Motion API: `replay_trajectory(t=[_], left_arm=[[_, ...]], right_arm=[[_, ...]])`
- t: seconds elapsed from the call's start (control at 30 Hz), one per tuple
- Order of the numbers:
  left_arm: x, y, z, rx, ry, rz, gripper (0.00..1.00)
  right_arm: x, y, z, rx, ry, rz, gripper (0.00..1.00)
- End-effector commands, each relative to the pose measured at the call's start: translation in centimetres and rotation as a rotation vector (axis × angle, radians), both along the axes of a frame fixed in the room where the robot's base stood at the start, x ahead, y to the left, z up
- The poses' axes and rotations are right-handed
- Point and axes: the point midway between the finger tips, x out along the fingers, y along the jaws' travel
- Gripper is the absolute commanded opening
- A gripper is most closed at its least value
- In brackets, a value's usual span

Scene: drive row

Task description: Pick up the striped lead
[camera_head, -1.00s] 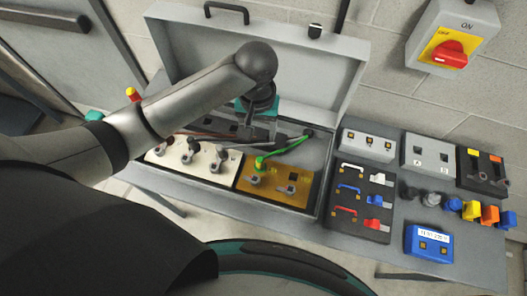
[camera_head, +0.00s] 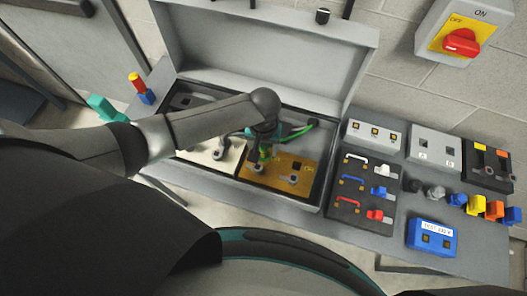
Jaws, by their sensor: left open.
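The striped lead (camera_head: 301,132) shows as a green cable that curves inside the open grey case (camera_head: 225,82). Its near end runs down to the gold panel (camera_head: 296,164) in the case, where a green-yellow plug (camera_head: 265,155) shows in part. My left gripper (camera_head: 264,152) is open, low over the panel at this plug. The arm and wrist hide much of the lead's near end, and I cannot tell whether the fingers touch it. My right gripper is not in view.
A cream panel (camera_head: 205,150) lies left of the gold one. To the right stand a black panel with coloured leads (camera_head: 362,187), several coloured plugs, a blue tester (camera_head: 432,236) and grey boxes. A red rotary switch (camera_head: 460,43) is on the wall.

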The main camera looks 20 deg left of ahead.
Motion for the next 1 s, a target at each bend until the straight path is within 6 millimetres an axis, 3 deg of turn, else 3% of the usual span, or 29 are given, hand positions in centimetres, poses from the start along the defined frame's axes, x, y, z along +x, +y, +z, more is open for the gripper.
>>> replay_trajectory(t=[0.33,0.9,1.0], left_arm=[[0.03,-0.03,-0.77,0.0,-0.001,-0.001,0.64],[0.02,0.01,-0.75,0.0,-0.001,-0.001,0.0],[0.02,0.01,-0.75,0.0,0.0,-0.001,0.0]], right_arm=[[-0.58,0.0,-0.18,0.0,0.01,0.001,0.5],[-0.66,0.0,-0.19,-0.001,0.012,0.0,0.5],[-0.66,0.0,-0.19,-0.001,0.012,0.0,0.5]])
